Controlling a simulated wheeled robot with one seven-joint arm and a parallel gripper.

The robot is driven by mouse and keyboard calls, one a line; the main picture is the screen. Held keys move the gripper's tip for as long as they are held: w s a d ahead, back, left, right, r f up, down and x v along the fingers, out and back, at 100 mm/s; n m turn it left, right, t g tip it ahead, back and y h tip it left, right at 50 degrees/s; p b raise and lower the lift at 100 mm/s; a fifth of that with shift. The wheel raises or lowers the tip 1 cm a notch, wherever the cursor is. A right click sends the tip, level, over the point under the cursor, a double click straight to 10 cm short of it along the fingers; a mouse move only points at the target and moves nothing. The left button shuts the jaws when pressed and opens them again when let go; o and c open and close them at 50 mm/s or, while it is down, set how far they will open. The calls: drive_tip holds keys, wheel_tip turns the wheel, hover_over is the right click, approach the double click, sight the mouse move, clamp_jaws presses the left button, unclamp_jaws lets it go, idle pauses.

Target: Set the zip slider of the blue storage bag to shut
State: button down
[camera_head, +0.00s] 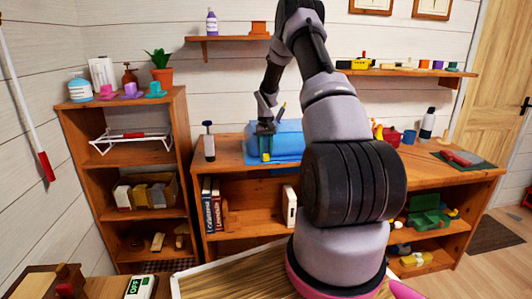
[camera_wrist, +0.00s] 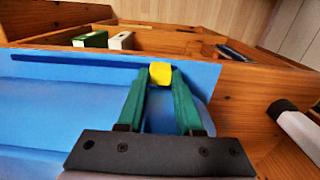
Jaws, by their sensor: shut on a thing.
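The blue storage bag (camera_head: 287,139) lies on top of the wide wooden shelf unit, partly hidden by my arm in the head view. It fills the left of the wrist view (camera_wrist: 60,105), with a darker blue zip track (camera_wrist: 80,62) along its edge. The yellow zip slider (camera_wrist: 160,73) sits near the right end of that edge in the wrist view. My gripper (camera_wrist: 161,82) has green fingers shut on the slider, one on each side. In the head view my gripper (camera_head: 265,155) is at the bag's left end.
A dark upright object (camera_head: 209,142) stands on the shelf top just left of the bag. A red pot (camera_head: 391,136) and a white bottle (camera_head: 427,123) stand to the right. A wall shelf (camera_head: 410,72) with small items hangs above. The shelf top's front edge is close to my gripper.

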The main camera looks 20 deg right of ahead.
idle(0.5)
drive_tip(key=s+d, duration=0.2)
drive_tip(key=d, duration=0.4)
drive_tip(key=s+d, duration=0.1)
drive_tip(key=d, duration=0.6)
drive_tip(key=s+d, duration=0.2)
drive_tip(key=d, duration=0.4)
drive_tip(key=shift+s+d, duration=0.3)
drive_tip(key=shift+d, duration=0.05)
drive_tip(key=c, duration=0.6)
unclamp_jaws()
drive_tip(key=shift+o, duration=0.2)
wheel_tip(320, 180, up, 11)
drive_tip(key=shift+f, duration=0.1)
